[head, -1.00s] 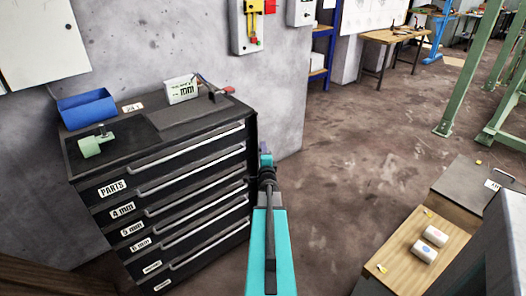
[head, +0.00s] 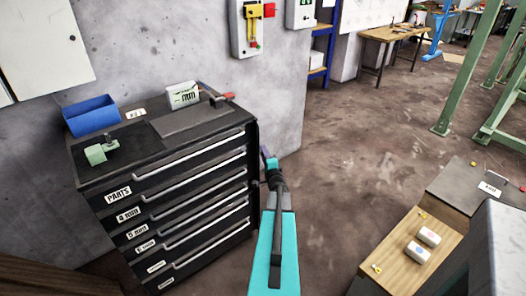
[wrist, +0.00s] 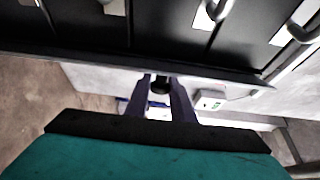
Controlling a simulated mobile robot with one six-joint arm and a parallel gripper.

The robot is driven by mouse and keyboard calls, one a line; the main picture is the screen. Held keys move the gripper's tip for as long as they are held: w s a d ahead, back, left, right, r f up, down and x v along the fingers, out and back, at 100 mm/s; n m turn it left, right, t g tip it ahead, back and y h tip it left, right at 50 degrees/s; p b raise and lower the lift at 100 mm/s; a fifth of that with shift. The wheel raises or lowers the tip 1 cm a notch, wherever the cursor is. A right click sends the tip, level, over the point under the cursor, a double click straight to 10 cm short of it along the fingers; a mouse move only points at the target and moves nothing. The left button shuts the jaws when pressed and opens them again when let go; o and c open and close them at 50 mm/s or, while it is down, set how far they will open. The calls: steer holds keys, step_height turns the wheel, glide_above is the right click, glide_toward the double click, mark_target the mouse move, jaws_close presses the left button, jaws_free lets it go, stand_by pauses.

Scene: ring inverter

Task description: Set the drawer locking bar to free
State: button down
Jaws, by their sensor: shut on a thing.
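The black drawer cabinet (head: 190,215) stands against the wall at left in the head view, all its drawers shut. A dark upright strip, which looks like the locking bar (head: 255,195), runs along its front right edge. In the wrist view the bar (wrist: 60,60) crosses below the drawer fronts. My gripper (head: 268,163) is at the cabinet's right front edge. In the wrist view my gripper (wrist: 166,92) is shut on a small round black knob (wrist: 160,84) beside the bar. Whether the knob joins the bar is hard to see.
A blue bin (head: 91,115), a pale green clamp-like object (head: 97,153) and a labelled white box (head: 183,95) are on the cabinet top. A wooden bench (head: 410,240) with white objects stands at lower right. The floor between is clear.

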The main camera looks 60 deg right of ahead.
steer(key=shift+w+d+r+n+t+y+p, duration=0.1)
steer(key=shift+d+n+t+y+p, duration=0.35)
steer(key=shift+p, duration=1.05)
steer(key=shift+r+n+t+y+p, duration=0.1)
steer(key=shift+n+t+y+p, duration=0.55)
steer(key=shift+p, duration=0.8)
steer(key=shift+w+d+r+n+t+y+p, duration=0.1)
steer(key=shift+d+n+t+y+p, duration=0.25)
steer(key=shift+y+p, duration=0.8)
steer(key=n+y+p, duration=0.1)
steer(key=y+p, duration=0.1)
steer(key=d+n+t+y+p, duration=0.1)
steer(key=n+y+p, duration=0.1)
steer(key=n+t+y+p, duration=0.1)
steer(key=y+p, duration=0.1)
steer(key=shift+w+d+f+n+p, duration=0.15)
steer(key=shift+w+n+p, duration=0.15)
steer(key=shift+n+p, duration=0.05)
steer(key=shift+w+n+y, duration=0.1)
steer(key=shift+n+y, duration=0.3)
steer(key=shift+y, duration=0.25)
steer(key=c, duration=1.6)
jaws_free()
steer(key=shift+o, duration=0.2)
steer(key=shift+f, duration=0.1)
